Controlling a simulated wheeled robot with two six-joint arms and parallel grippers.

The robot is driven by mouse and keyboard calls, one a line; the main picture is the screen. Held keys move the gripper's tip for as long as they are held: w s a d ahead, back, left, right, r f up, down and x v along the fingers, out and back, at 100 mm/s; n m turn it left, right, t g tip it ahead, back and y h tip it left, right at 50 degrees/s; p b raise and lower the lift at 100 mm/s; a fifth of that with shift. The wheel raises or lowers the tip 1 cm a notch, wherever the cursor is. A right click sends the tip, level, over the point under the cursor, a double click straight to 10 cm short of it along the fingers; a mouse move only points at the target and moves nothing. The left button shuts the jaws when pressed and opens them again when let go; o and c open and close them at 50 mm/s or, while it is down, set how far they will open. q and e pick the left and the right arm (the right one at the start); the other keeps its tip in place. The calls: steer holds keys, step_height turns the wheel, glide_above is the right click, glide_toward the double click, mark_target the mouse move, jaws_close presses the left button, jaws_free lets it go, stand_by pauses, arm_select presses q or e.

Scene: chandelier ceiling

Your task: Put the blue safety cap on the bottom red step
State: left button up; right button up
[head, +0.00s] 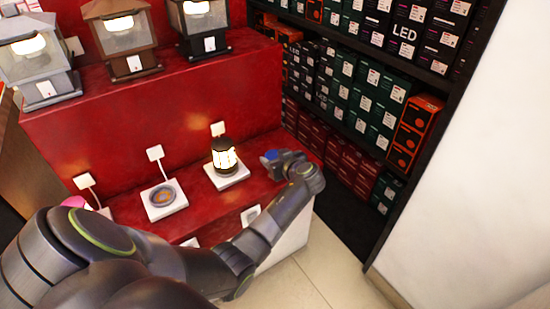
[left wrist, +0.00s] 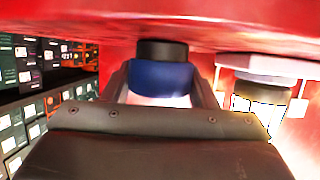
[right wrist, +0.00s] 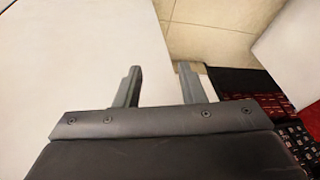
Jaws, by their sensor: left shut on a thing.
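The blue safety cap (head: 271,155) is at the tip of my left gripper (head: 276,161) in the head view, over the right part of the bottom red step (head: 259,143). In the left wrist view, my left gripper (left wrist: 163,82) is shut on the blue cap (left wrist: 160,78), with a finger on each side. A black round part (left wrist: 163,50) of it faces the red surface. I cannot tell whether it touches the step. My right gripper (right wrist: 158,80) is open and empty in the right wrist view.
A lit lantern (head: 224,155) on a white base stands left of the cap. A round lamp (head: 163,195) is farther left. Larger lanterns (head: 126,40) stand on the upper step. Shelves of boxes (head: 360,90) rise close on the right. Bare red surface surrounds the cap.

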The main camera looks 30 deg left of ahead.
arm_select(q)
steer(key=o, duration=0.9)
steer(key=shift+o, duration=0.3)
arm_select(e)
steer(key=shift+w+r, duration=0.1)
steer(key=shift+r, duration=0.15)
steer(key=shift+r, duration=0.1)
arm_select(q)
steer(key=p+v, duration=0.2)
steer(key=v, duration=1)
arm_select(e)
steer(key=shift+s+d+f+g, duration=0.1)
steer(key=shift+d+f+g, duration=0.15)
steer(key=shift+f, duration=0.3)
steer(key=shift+s+d+f+g, duration=0.1)
steer(key=shift+f+g, duration=0.15)
steer(key=shift+f, duration=0.3)
arm_select(q)
steer(key=shift+s, duration=0.1)
arm_select(e)
steer(key=shift+s, duration=0.1)
